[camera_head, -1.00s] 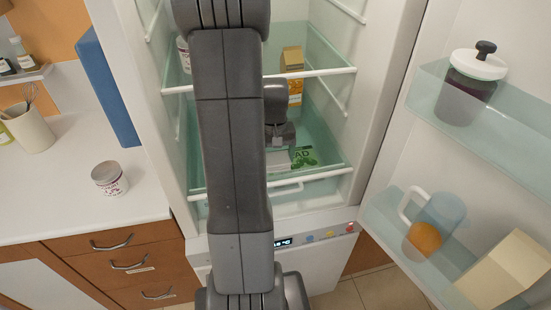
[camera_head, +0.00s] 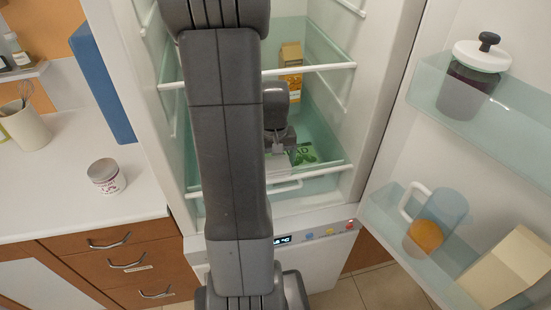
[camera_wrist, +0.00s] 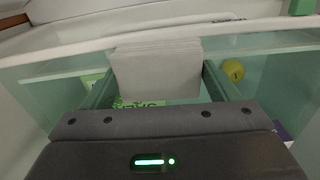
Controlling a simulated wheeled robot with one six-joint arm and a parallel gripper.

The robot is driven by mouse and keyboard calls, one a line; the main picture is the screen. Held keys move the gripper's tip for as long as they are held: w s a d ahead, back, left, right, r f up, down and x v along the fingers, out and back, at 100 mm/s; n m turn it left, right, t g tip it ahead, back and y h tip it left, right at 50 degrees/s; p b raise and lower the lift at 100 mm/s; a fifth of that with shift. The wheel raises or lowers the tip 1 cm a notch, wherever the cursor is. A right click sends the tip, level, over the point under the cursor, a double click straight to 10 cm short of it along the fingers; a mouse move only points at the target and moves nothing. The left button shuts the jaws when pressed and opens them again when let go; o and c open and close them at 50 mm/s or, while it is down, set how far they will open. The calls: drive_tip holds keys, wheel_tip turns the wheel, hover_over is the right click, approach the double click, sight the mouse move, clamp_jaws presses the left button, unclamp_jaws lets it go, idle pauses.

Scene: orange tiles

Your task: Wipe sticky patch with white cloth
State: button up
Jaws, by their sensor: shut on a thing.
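The white cloth (camera_wrist: 157,70) is a folded pale pad between the two green-edged fingers of my gripper (camera_wrist: 158,84) in the wrist view. My gripper is shut on it. In the head view my gripper (camera_head: 279,138) is inside the open fridge, low over the glassy bottom compartment, and the cloth (camera_head: 276,165) shows as a pale piece below it, partly hidden by my arm. I cannot make out a sticky patch in either view; my arm and the cloth hide part of the compartment.
A green-printed packet (camera_head: 306,153) lies beside the cloth. A carton (camera_head: 291,66) stands behind. A yellow round fruit (camera_wrist: 233,69) shows right of the cloth. The open door's shelves (camera_head: 500,120) flank the right; a counter (camera_head: 60,210) with a jar (camera_head: 106,177) is at left.

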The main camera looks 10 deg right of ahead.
drive_tip(key=shift+s+a+f, duration=0.1)
drive_tip(key=shift+s+a, duration=0.05)
drive_tip(key=shift+a, duration=0.3)
drive_tip(key=shift+s+a+f, duration=0.1)
drive_tip(key=shift+a, duration=0.35)
drive_tip(key=shift+w+a+r+p, duration=0.15)
drive_tip(key=shift+w+p, duration=0.25)
drive_tip(key=shift+w, duration=1.75)
drive_tip(key=shift+r, duration=0.2)
drive_tip(key=shift+s+d+r, duration=0.1)
drive_tip(key=shift+s+d, duration=0.1)
drive_tip(key=shift+s, duration=1.75)
drive_tip(key=shift+r+p, duration=2.15)
drive_tip(key=shift+r, duration=0.85)
